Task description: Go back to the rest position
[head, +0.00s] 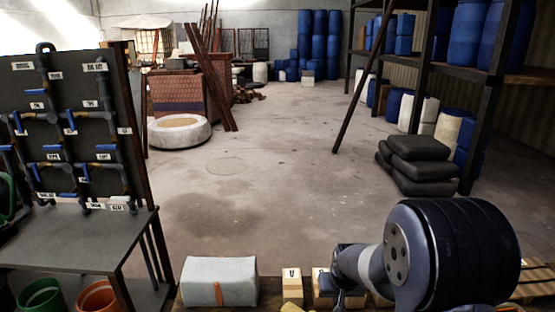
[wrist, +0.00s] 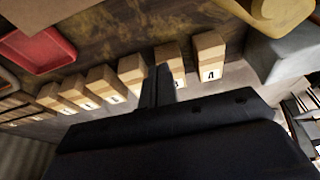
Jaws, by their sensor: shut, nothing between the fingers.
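My gripper (wrist: 158,84) shows in the wrist view with its two dark fingers together and nothing between them. The fingertips appear over or in front of a row of pale wooden blocks. One block (wrist: 209,55) with a black mark on its label is just right of the fingers, and another block (wrist: 170,63) is partly behind them. Whether the fingers touch a block cannot be told. In the head view my arm covers the lower right, and the fingers cannot be made out clearly. A block marked A (head: 292,284) stands left of my arm there.
A grey bundle with an orange strap (head: 220,282) lies left of the blocks. A red tray (wrist: 36,50) and a yellow object (wrist: 275,18) show in the wrist view. A pipe panel (head: 75,130) stands left, black sacks (head: 420,165) right. The middle floor is clear.

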